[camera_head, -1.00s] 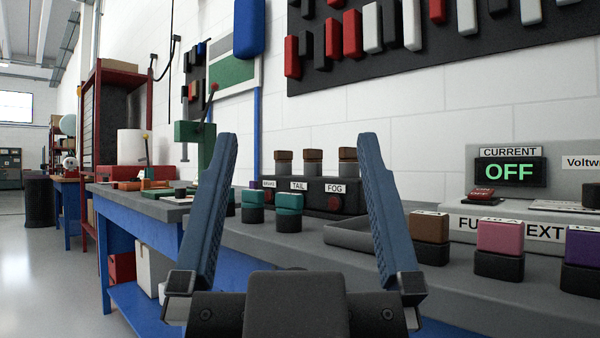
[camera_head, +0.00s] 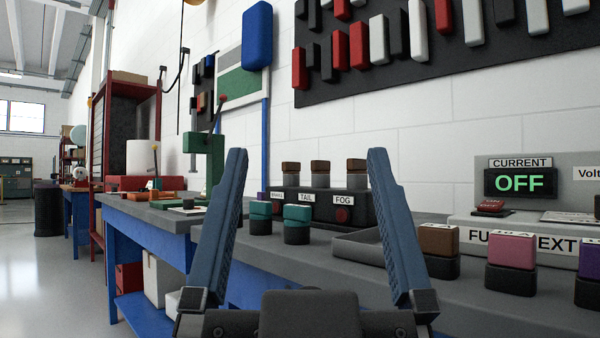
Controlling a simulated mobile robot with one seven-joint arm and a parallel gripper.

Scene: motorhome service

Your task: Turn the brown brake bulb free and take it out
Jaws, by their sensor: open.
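Three brown-topped bulbs stand upright in a row on a dark lamp block (camera_head: 322,207) on the bench. The brake bulb (camera_head: 290,172) is the leftmost, above the partly hidden brake label (camera_head: 284,196). The tail bulb (camera_head: 320,172) is in the middle and the fog bulb (camera_head: 356,171) is on the right. My gripper (camera_head: 307,155) is open and empty in the foreground, its two blue fingers spread wide. The bulbs show between the fingers, farther off, and nothing touches them. The brake bulb's socket is too small to make out.
Two teal pieces on black bases (camera_head: 297,224) stand left of a grey tray (camera_head: 362,243). Brown, pink (camera_head: 512,252) and purple blocks line the bench at right, before a panel reading OFF (camera_head: 520,182). A green press (camera_head: 206,155) stands farther left.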

